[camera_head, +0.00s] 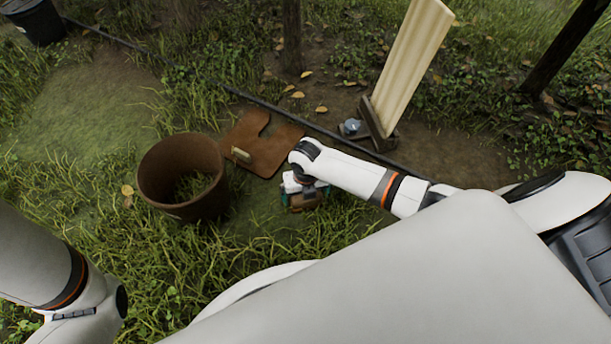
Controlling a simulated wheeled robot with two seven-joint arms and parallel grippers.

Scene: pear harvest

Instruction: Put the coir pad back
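The coir pad (275,153) is a flat brown sheet with a notch in its far edge. It lies on the ground in the middle of the head view, with a small pale tab (241,154) near its left corner. My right gripper (303,204) points down over the grass, just nearer to me than the pad and apart from its visible part. Something small and brown shows at its fingertips, but I cannot tell whether it is held. My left arm shows at the lower left, and its gripper is out of view.
A rusty brown open pot (178,205) with grass inside stands left of the pad. A dark hose (290,115) runs behind the pad. A tall cream corrugated panel (412,62) stands in a dark holder at the back right. A black bucket (36,24) stands far left, and trunks rise behind.

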